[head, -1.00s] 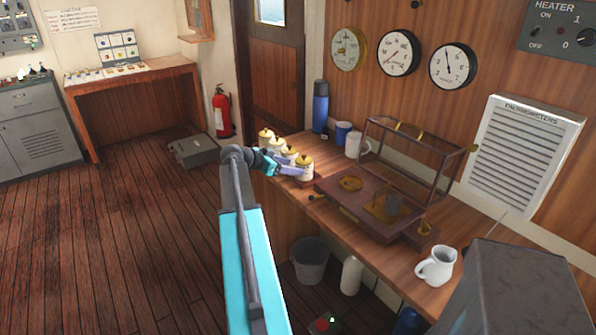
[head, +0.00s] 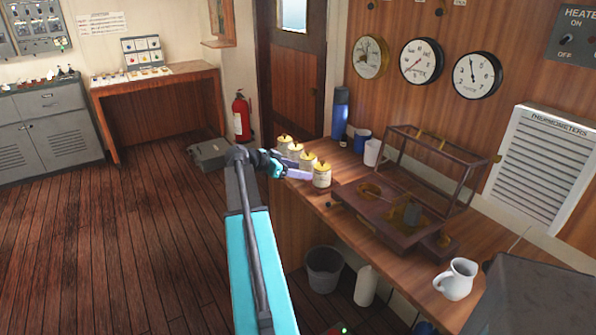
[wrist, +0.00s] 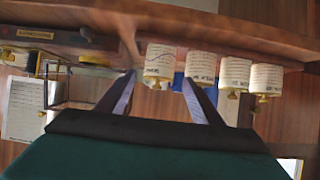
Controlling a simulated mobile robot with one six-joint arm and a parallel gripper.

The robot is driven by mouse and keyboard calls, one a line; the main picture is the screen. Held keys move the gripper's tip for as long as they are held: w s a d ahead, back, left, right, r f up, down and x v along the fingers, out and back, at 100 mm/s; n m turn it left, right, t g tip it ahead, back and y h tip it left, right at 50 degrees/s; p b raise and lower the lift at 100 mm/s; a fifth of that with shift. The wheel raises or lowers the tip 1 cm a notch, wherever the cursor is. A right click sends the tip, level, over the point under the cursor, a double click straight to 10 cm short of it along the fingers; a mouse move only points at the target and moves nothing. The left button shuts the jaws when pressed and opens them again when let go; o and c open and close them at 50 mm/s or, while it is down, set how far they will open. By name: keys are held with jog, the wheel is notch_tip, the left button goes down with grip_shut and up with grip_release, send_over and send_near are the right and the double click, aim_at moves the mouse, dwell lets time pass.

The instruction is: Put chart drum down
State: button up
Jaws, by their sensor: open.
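Several cream chart drums with brass tops stand in a row on the wooden counter; the nearest drum (head: 322,176) is at the right end of the row. My gripper (head: 292,170) is open at the left side of the row, with a finger beside the nearest drum. In the wrist view, the picture is upside down and my open fingers (wrist: 160,80) point at the row. One drum (wrist: 164,60) shows in the gap between the fingertips, with clear space on both sides. I cannot tell how deep it sits between them. Nothing is gripped.
A brown recorder with an open glazed case (head: 395,225) stands on the counter to the right of the drums. A blue flask (head: 340,112), a blue mug (head: 361,141) and a white mug (head: 456,279) also stand there. A bin (head: 323,269) is below the counter.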

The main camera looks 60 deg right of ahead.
jog(key=w+a+f+n+t+y, duration=0.1)
jog(key=w+a+f+n, duration=0.2)
jog(key=w+a+f, duration=0.35)
jog(key=w+a+f+n+t+y, duration=0.1)
jog(key=w+a+f+n+t, duration=0.2)
jog(key=a+f, duration=0.65)
jog(key=w+a+f+n+y, duration=0.35)
jog(key=a+f+n, duration=0.25)
jog(key=a+f, duration=1.1)
jog(key=s+a+f+n+y, duration=0.1)
jog(key=s+a+f+n, duration=0.1)
jog(key=a+f, duration=0.35)
jog(key=s+a+f+n+g+y, duration=0.1)
jog(key=s+a+f+n, duration=0.15)
jog(key=a, duration=0.65)
jog(key=s+a+f+n, duration=0.1)
jog(key=a+f+n, duration=0.2)
jog(key=a+f, duration=0.3)
jog(key=s+a+f+n+g+y, duration=0.1)
jog(key=s+a+f+n, duration=0.1)
jog(key=s+a, duration=0.5)
jog(key=s+a+f+n+g+y, duration=0.1)
jog(key=s+a+f+n, duration=0.1)
jog(key=s+a, duration=0.5)
jog(key=a+n, duration=0.1)
jog(key=a, duration=0.2)
jog(key=shift+s+f+y, duration=0.15)
jog(key=shift+f+y, duration=0.2)
jog(key=shift+f, duration=0.05)
jog(key=shift+a, duration=0.1)
